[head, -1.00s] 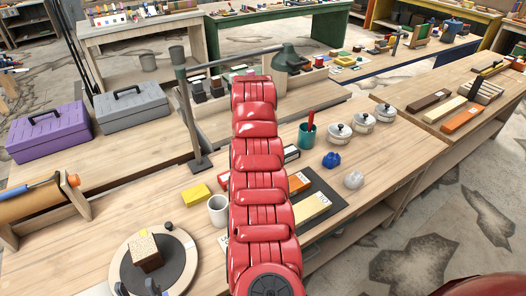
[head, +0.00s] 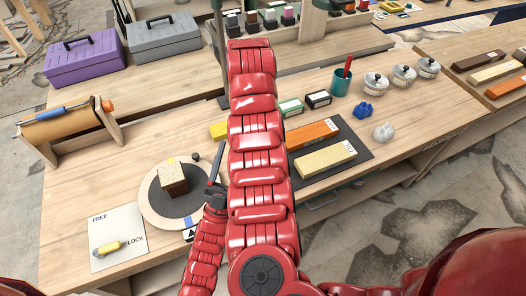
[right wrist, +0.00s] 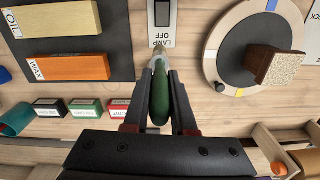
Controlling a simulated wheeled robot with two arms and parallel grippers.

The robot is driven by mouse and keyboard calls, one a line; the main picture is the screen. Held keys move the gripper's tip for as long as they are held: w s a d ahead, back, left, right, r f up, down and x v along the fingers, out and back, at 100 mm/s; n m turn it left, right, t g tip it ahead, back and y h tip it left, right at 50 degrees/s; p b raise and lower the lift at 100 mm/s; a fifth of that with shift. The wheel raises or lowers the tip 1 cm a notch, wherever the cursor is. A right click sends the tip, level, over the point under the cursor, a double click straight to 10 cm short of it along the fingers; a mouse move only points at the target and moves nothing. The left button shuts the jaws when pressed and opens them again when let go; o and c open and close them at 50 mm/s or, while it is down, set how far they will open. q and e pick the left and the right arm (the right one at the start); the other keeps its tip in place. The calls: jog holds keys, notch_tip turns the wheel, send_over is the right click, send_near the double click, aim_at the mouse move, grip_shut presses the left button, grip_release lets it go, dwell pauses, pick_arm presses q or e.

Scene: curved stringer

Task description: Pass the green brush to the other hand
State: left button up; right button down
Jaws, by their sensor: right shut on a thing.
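In the right wrist view, the green brush (right wrist: 160,98) lies between the two dark fingers of my right gripper (right wrist: 160,76), which is shut on it. The brush's pale end points up the picture, toward the LAMP OFF switch panel (right wrist: 162,18). In the head view, a large red arm fills the middle and hides the brush and my right gripper. My left gripper (head: 214,194) is dark, just left of that red arm and beside the turntable. My left gripper is not seen in the wrist view.
A turntable (head: 146,204) with a speckled block (head: 172,178) stands left of the arms. Orange (head: 312,135) and yellow (head: 325,160) stones lie on a dark mat at right. A FREE/LOCK panel (head: 112,225) is at front left. A teal cup (head: 341,84) stands behind.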

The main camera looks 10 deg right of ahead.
pick_arm(q)
jog(key=w+d+f+n+g+y, duration=0.1)
jog(key=w+d+f+g+y, duration=0.3)
jog(key=d, duration=0.3)
jog(key=w+d+f+n+g+y, duration=0.2)
jog(key=w+d+f+y, duration=0.1)
jog(key=w+d, duration=0.4)
jog(key=s+a+f+n+g+y, duration=0.1)
jog(key=s+a+n+g+y, duration=0.35)
jog(key=a+n+y, duration=0.4)
jog(key=w+f+y, duration=0.2)
jog(key=w+f, duration=0.2)
jog(key=w, duration=0.5)
jog(key=shift+w+a+f+n+y, duration=0.25)
jog(key=shift+w+f+n+y, duration=0.1)
jog(key=shift+w, duration=0.05)
